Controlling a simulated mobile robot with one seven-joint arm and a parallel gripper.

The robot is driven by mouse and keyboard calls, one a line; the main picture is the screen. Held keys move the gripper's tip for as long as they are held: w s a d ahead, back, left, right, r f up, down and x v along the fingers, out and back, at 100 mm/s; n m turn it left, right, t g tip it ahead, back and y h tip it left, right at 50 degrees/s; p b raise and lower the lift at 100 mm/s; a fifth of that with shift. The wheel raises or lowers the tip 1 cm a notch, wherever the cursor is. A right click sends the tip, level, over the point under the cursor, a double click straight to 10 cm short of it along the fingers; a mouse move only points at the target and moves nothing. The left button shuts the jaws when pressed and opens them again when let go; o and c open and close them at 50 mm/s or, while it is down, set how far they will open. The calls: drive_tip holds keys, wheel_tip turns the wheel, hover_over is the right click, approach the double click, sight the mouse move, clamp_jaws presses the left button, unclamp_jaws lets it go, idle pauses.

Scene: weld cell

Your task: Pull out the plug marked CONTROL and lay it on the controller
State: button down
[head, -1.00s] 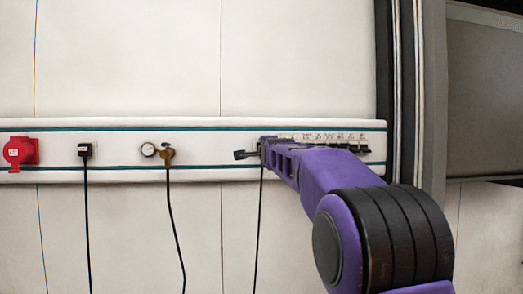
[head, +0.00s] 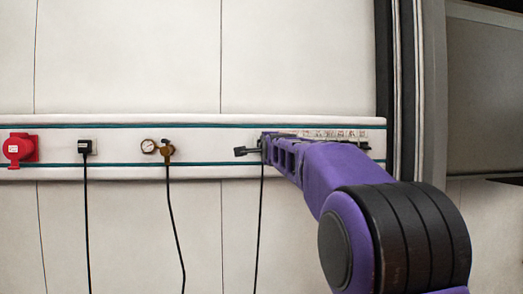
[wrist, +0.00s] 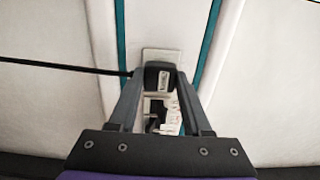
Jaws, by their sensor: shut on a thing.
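My gripper (wrist: 158,84) is shut on a black plug (wrist: 151,76) with a small white label, whose lettering is too small to read. The plug is in front of a pale socket plate (wrist: 161,53) on the wall rail; I cannot tell how far in it sits. Its black cable (wrist: 60,66) runs off left in the wrist view and hangs straight down in the head view (head: 259,220). In the head view my gripper (head: 263,148) is at the rail's right part and hides the plug. I cannot make out a controller in either view.
A row of white labels (head: 335,133) lies behind my arm. A dark-edged frame (head: 408,80) stands at right.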

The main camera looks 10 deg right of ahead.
drive_tip(key=shift+s+b, duration=1.7)
drive_tip(key=shift+s, duration=0.55)
